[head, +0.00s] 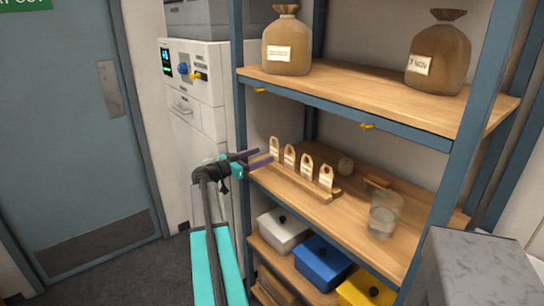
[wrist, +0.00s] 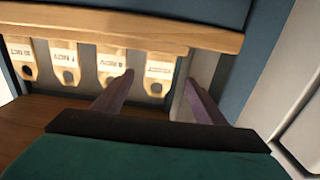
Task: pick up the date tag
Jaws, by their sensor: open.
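Several wooden date tags stand in a row in a slotted wooden rack (head: 300,187) on the middle shelf. In the wrist view they appear upside down below the rack (wrist: 120,38); their labels are small, some seeming to read OCT or NOV. My gripper (head: 264,156) is open and empty at the shelf's left front, close to the leftmost date tag (head: 274,150). In the wrist view the dark purple fingers of my gripper (wrist: 160,78) point toward the rightmost date tag (wrist: 158,75), which shows between the fingertips. Whether they touch it cannot be told.
A blue shelf post (head: 241,110) stands just beside my gripper. Two brown sacks, one left (head: 287,45) and one right (head: 438,58), stand above. White, blue and yellow bins sit below.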

